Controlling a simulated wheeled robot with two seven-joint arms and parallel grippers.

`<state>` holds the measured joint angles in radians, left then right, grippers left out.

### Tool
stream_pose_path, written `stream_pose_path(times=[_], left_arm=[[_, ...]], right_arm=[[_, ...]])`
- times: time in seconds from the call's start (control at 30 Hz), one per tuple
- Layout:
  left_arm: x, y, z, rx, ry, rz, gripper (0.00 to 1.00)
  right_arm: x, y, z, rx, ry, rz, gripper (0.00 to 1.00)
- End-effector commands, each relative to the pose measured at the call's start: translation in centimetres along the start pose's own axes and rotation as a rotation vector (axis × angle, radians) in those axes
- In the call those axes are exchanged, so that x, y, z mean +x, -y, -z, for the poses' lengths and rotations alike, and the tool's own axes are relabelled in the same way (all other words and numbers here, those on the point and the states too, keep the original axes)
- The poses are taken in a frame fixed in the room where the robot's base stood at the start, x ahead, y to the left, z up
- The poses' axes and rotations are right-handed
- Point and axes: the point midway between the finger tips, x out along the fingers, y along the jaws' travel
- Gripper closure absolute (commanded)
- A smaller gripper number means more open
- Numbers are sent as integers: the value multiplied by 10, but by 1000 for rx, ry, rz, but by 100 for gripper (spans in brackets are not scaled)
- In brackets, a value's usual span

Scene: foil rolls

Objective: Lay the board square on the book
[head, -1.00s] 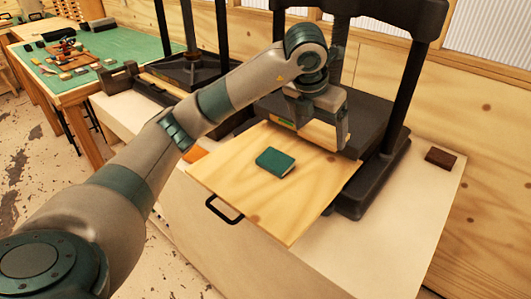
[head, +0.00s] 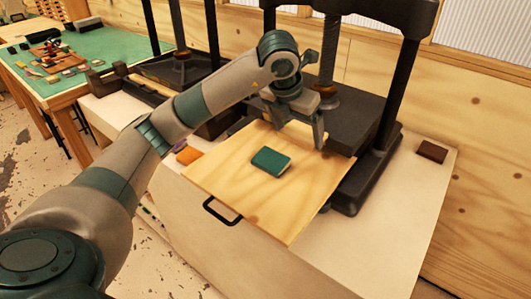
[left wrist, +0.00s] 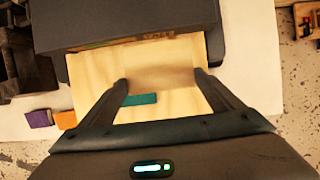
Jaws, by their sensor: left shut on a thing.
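The teal book (head: 270,162) lies on a pale plywood tray (head: 245,205) with a black handle; it also shows in the left wrist view (left wrist: 140,99). My left gripper (head: 297,126) is above the far part of the tray, beyond the book. In the left wrist view its fingers (left wrist: 160,80) are shut on a small pale wooden board (left wrist: 165,75), which spans between the fingertips. My right gripper is not in view.
A black press (head: 395,90) with posts and a dark bed stands right behind the tray. An orange block (head: 188,155) lies left of the tray, with a purple one (left wrist: 38,118) beside it. A dark brown block (head: 432,152) lies at the right.

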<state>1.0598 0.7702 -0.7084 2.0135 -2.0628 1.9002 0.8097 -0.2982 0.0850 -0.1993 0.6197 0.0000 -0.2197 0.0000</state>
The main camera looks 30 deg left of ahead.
Motion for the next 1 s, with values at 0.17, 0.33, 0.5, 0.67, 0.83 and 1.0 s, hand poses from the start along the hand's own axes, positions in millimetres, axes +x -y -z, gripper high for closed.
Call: stream_pose_path(times=[0.17, 0.33, 0.5, 0.67, 0.83, 1.0], left_arm=[[8, -28, 22, -3, -4, -3, 38], [18, -51, 41, -2, -4, -3, 38], [26, -66, 54, -1, -2, -2, 38], [28, -71, 58, 0, 0, -1, 38], [29, -71, 58, 0, 1, 0, 38], [30, -71, 58, 0, 0, 0, 38]], right_arm=[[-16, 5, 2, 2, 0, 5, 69], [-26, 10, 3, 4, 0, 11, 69], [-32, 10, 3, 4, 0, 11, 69], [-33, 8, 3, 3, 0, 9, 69], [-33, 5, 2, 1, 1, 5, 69], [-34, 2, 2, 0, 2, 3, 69]])
